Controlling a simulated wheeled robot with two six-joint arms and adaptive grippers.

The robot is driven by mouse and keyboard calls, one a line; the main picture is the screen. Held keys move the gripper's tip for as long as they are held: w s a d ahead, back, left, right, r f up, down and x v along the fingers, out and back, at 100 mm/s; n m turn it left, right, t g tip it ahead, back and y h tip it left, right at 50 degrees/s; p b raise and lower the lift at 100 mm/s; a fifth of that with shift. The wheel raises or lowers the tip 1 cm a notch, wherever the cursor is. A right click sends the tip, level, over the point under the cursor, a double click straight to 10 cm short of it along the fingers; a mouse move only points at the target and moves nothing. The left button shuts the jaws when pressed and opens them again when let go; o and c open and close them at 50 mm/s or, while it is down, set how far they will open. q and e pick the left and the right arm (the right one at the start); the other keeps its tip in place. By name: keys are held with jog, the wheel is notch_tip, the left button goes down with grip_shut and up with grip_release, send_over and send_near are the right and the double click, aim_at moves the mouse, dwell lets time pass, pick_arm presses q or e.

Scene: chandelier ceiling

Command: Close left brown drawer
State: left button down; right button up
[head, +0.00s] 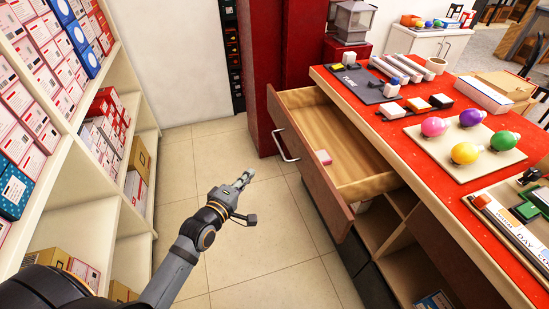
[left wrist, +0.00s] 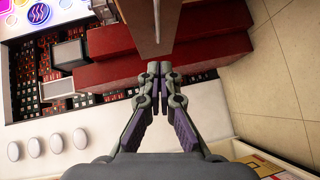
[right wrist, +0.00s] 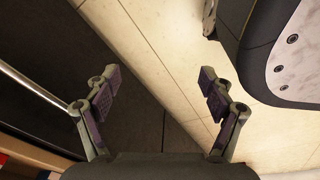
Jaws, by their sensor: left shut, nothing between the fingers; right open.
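The left brown drawer (head: 308,171) is pulled well out of the red-topped counter in the head view. It has a curved metal handle (head: 286,146) on its front and a small pink and white block (head: 323,157) inside. My left gripper (head: 245,178) is shut and empty, to the left of the drawer front and apart from it. Its closed fingers (left wrist: 160,70) point toward a brown panel edge in the left wrist view. My right gripper (right wrist: 158,90) is open and empty over the floor, with a metal bar at the left of the right wrist view.
Shelves of boxes (head: 75,150) line the left side. A red pillar (head: 268,70) stands behind the drawer. The red counter top (head: 400,130) holds colored bulbs on a board (head: 465,140) and other goods. Tiled floor (head: 215,140) is free between shelves and drawer.

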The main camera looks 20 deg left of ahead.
pick_arm(q)
jog(key=d+b+x, duration=0.3)
jog(key=b+x, duration=0.1)
jog(key=x, duration=0.8)
pick_arm(e)
jog(key=w+a+r, duration=0.2)
jog(key=w+r, duration=0.4)
jog(key=w, duration=0.1)
jog(key=shift+r, duration=0.2)
pick_arm(q)
jog(key=shift+s, duration=0.1)
